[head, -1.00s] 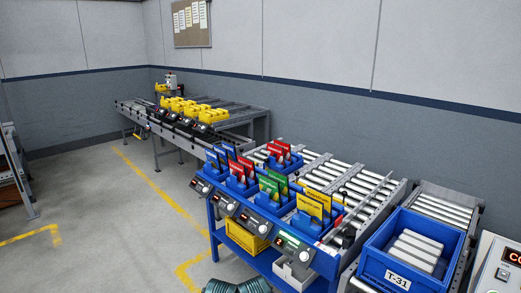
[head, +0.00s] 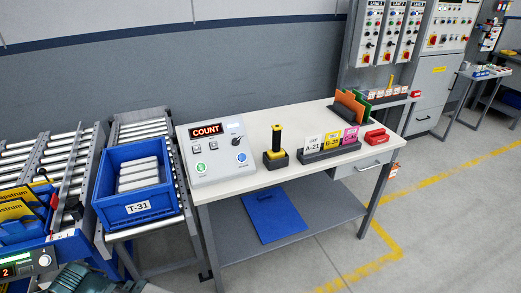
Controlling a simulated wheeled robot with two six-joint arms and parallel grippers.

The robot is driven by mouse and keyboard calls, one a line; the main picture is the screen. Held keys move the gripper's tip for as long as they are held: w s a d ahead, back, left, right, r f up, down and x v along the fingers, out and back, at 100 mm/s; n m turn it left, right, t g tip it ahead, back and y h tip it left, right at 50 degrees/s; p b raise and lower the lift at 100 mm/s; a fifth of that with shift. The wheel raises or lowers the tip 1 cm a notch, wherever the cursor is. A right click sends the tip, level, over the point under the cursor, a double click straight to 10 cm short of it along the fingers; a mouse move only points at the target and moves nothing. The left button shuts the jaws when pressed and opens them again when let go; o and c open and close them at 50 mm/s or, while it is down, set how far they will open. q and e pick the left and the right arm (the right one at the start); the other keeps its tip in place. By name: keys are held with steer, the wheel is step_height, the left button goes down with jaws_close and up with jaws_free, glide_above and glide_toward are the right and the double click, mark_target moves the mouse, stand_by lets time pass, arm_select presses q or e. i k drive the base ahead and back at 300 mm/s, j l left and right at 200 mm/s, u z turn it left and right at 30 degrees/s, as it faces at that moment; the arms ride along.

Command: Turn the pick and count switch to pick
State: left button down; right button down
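A pale grey control box (head: 214,177) stands on the left end of a white-topped table. Its red-lit display (head: 206,130) reads COUNT. Below the display are two small square buttons, a green round button (head: 201,167) and a blue round control (head: 241,157). A small dark switch (head: 237,140) sits on a white plate at the right of the panel. Its labels and exact pointing direction are too small to read. Neither of my grippers is in view.
A blue tote (head: 138,208) marked T-31 holds white packs on the rollers to the left. A black-and-yellow scanner-like tool (head: 276,145), label bins (head: 330,143) and a red item (head: 376,137) share the table (head: 290,180). A blue clipboard-like item (head: 272,215) lies on the lower shelf.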

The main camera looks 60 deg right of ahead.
mark_target(236, 142)
steer(key=z, duration=1.5)
steer(key=i, duration=0.05)
